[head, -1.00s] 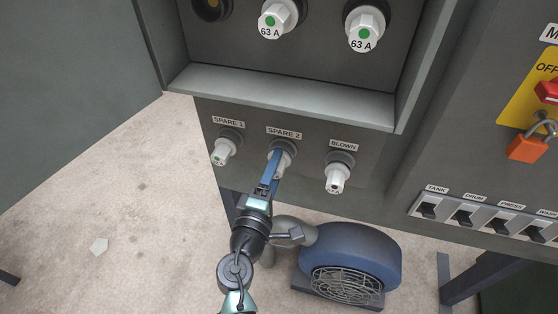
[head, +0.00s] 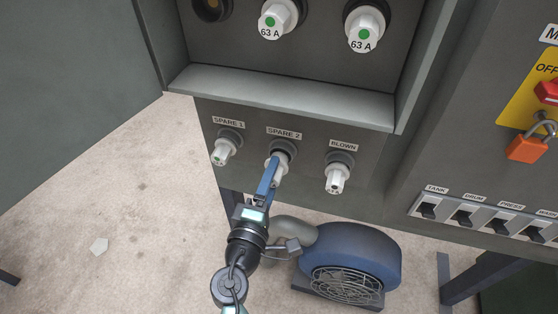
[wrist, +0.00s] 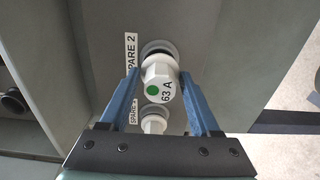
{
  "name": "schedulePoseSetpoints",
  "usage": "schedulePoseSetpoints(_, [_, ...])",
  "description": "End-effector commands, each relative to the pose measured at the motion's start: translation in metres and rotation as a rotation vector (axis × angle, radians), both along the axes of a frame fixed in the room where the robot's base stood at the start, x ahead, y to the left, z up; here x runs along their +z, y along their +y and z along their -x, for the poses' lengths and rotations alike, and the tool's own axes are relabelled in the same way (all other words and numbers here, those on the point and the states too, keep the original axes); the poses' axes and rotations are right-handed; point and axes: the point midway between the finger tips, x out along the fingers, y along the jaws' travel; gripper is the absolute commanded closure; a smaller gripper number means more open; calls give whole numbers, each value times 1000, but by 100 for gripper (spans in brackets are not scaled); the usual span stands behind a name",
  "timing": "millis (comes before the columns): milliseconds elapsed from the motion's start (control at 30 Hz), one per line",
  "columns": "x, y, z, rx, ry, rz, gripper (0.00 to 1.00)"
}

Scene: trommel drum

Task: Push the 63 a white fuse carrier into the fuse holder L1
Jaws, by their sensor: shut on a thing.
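A white 63 A fuse carrier (wrist: 161,78) with a green dot is at the SPARE 2 holder (head: 285,147); it also shows in the head view (head: 282,168), partly covered by a blue finger. My gripper (wrist: 160,84) is shut on this carrier, one blue finger on each side. In the head view my gripper (head: 276,164) reaches it from below. The carrier stands at the holder's mouth; I cannot tell whether it is fully free of it. An empty dark holder (head: 212,7) is cut off at the top left; no L1 label is in view.
Two white 63 A carriers (head: 278,18) (head: 366,28) sit in the recessed upper panel, above a projecting ledge (head: 285,97). Other carriers sit at SPARE 1 (head: 223,152) and BLOWN (head: 337,177). A blue blower (head: 350,255) stands below. Switches (head: 465,216) and an orange padlock (head: 527,149) are at right.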

Motion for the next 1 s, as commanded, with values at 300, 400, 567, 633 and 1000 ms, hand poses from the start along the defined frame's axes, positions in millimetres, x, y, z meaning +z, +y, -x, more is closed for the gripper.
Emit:
schedulePoseSetpoints(300, [0, 5, 13, 1, 0, 0, 100])
schedulePoseSetpoints(400, [1, 6, 16, 1, -1, 0, 100])
schedulePoseSetpoints(567, [0, 7, 22, 0, -1, 1, 100])
schedulePoseSetpoints(633, [0, 8, 25, 0, -1, 1, 100])
schedulePoseSetpoints(1000, [1, 12, 36, 0, -1, 0, 100])
